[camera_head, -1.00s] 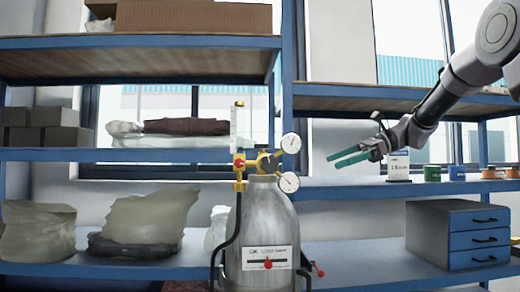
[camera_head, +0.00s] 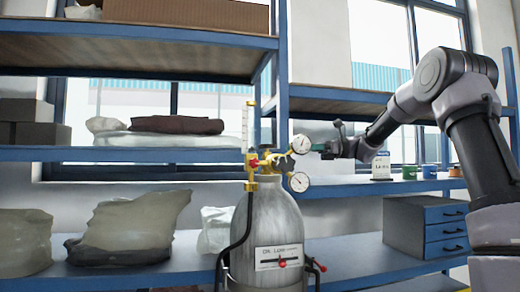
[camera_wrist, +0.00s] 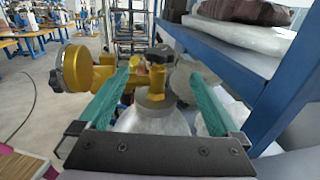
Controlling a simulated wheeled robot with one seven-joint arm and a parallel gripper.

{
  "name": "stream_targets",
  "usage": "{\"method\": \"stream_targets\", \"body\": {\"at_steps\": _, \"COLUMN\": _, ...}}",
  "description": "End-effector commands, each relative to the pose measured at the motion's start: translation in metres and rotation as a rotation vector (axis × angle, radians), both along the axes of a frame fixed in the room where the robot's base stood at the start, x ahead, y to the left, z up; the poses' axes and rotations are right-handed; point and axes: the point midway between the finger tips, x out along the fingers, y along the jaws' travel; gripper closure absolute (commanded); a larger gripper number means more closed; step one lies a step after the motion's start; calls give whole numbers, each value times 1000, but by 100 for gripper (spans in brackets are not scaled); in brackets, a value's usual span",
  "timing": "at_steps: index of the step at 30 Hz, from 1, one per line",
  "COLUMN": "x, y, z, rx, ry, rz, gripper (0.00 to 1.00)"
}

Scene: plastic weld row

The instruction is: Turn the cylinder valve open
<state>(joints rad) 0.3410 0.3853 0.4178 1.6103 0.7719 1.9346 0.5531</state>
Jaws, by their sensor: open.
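The grey gas cylinder (camera_head: 272,232) stands upright in front of the shelves, with a brass valve and regulator (camera_head: 270,162) on top. Two round white gauges (camera_head: 300,144) sit on the regulator's right side. In the wrist view the dark valve knob (camera_wrist: 158,53) stands above the brass valve body (camera_wrist: 157,78). My gripper (camera_wrist: 160,88) is open, its green fingers on either side of the valve in that view; I cannot tell whether they touch it.
A blue shelf rack (camera_head: 130,155) holds wrapped bags and boxes behind the cylinder. A grey drawer unit (camera_head: 428,226) and several cups are at the right. In the wrist view, a shelf edge (camera_wrist: 220,62) runs close on the right.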

Motion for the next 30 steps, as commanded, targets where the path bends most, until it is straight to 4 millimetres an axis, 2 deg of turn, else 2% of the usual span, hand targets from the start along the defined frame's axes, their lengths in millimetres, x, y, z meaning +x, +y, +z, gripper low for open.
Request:
{"method": "stream_targets", "body": {"at_steps": 9, "x": -9, "y": 59, "z": 0, "rx": 0, "ry": 0, "rz": 5, "gripper": 1}}
{"method": "stream_targets", "body": {"at_steps": 15, "x": -12, "y": 87, "z": 0, "rx": -1, "ry": 0, "rz": 3, "gripper": 1}}
{"method": "stream_targets", "body": {"at_steps": 20, "x": -14, "y": 97, "z": 0, "rx": -1, "ry": 0, "rz": 2, "gripper": 1}}
{"method": "stream_targets", "body": {"at_steps": 28, "x": -14, "y": 98, "z": 0, "rx": -1, "ry": 0, "rz": 1, "gripper": 1}}
{"method": "stream_targets", "body": {"at_steps": 29, "x": -14, "y": 98, "z": 0, "rx": -1, "ry": 0, "rz": 1, "gripper": 9}}
{"method": "stream_targets", "body": {"at_steps": 30, "x": -14, "y": 98, "z": 0, "rx": -1, "ry": 0, "rz": 1, "gripper": 24}}
